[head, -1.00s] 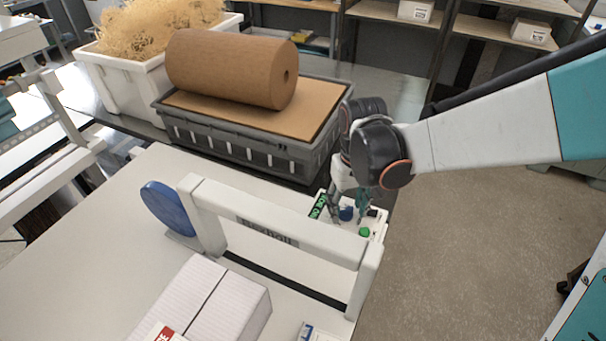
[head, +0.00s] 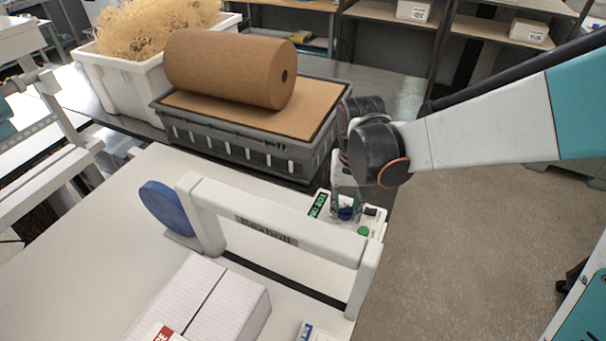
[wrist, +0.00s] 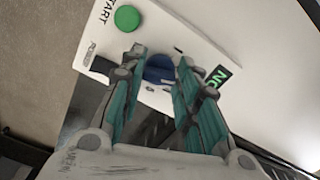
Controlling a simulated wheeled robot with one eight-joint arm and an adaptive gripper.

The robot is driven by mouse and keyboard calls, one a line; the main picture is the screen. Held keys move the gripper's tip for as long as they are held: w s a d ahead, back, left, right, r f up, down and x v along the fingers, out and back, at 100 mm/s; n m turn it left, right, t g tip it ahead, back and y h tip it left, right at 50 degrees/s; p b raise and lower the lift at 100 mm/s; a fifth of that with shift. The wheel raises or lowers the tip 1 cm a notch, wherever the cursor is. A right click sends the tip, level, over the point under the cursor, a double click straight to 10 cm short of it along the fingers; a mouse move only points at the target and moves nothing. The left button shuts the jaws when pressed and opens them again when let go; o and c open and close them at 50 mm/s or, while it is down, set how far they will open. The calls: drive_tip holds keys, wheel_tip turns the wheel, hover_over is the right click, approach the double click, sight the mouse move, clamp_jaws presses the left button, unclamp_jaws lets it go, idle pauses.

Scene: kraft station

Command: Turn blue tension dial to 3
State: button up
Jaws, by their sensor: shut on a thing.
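The blue tension dial (wrist: 158,70) sits on a white control panel (wrist: 205,40), between my fingers in the wrist view. My gripper (wrist: 160,62) is shut on the dial, one finger on each side. In the head view my gripper (head: 346,208) reaches down onto the panel (head: 376,226) at the table's right end, and the dial (head: 346,213) is mostly hidden by the fingers. The dial's pointer and the scale numbers cannot be read in either view.
A green start button (wrist: 127,18) is beside the dial, and a green-lit display (head: 318,205) lies on its other side. A white strapping frame (head: 280,235) stands in front of the panel. A grey crate (head: 245,145) with a brown paper roll (head: 230,68) is behind.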

drive_tip(key=shift+s+a+r+m, duration=0.1)
drive_tip(key=shift+m, duration=0.8)
drive_tip(key=shift+s+a+m, duration=0.1)
drive_tip(key=shift+m, duration=0.8)
drive_tip(key=o, duration=1.1)
drive_tip(key=shift+w, duration=0.15)
drive_tip(key=shift+c, duration=0.2)
